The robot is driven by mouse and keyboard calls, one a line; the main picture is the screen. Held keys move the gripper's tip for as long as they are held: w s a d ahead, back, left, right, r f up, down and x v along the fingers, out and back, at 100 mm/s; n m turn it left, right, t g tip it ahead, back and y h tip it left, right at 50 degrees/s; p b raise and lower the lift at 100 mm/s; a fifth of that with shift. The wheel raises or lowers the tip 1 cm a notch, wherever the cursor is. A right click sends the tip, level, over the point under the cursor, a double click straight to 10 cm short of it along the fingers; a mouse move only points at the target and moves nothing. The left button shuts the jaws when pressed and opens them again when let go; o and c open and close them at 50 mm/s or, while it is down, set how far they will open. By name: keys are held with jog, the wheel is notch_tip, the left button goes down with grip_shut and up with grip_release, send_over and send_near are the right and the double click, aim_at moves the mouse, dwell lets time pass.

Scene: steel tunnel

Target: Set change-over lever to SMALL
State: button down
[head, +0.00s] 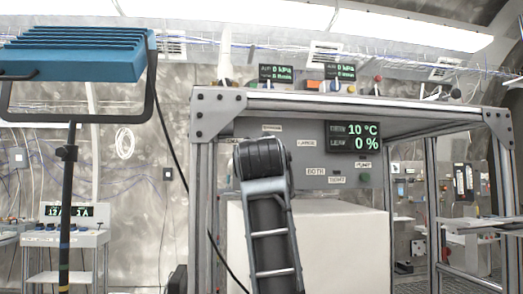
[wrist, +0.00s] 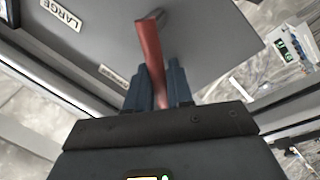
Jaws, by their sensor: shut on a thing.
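The change-over lever (wrist: 149,42) is a red bar on a grey panel (wrist: 205,40). In the wrist view it runs from its pivot near the top edge down between the fingers. My gripper (wrist: 158,82) is shut on the lever, with one dark blue finger on each side. A LARGE label (wrist: 61,14) sits at the upper left, and another label (wrist: 114,76), too blurred to read, lies left of the fingers. In the head view the panel (head: 312,157) shows LARGE (head: 307,143) and BOTH (head: 315,171) labels; my arm hides the lever and the gripper there.
A display (head: 354,137) reading 10 °C and 0 % is on the panel's right side, above a PUMP label (head: 363,165). A metal frame (head: 201,200) surrounds the panel, with a large pale box (head: 345,235) below. A blue lamp (head: 75,52) on a stand is at the left.

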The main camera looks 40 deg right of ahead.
jog(key=shift+w+a+f, duration=0.1)
jog(key=shift+a, duration=0.05)
dwell(0.3)
jog(key=c, duration=1.2)
grip_release()
jog(key=shift+o, duration=0.2)
jog(key=b+v, duration=0.2)
jog(key=v, duration=0.5)
jog(key=shift+s+a, duration=0.25)
jog(key=shift+s, duration=0.1)
jog(key=shift+f, duration=0.1)
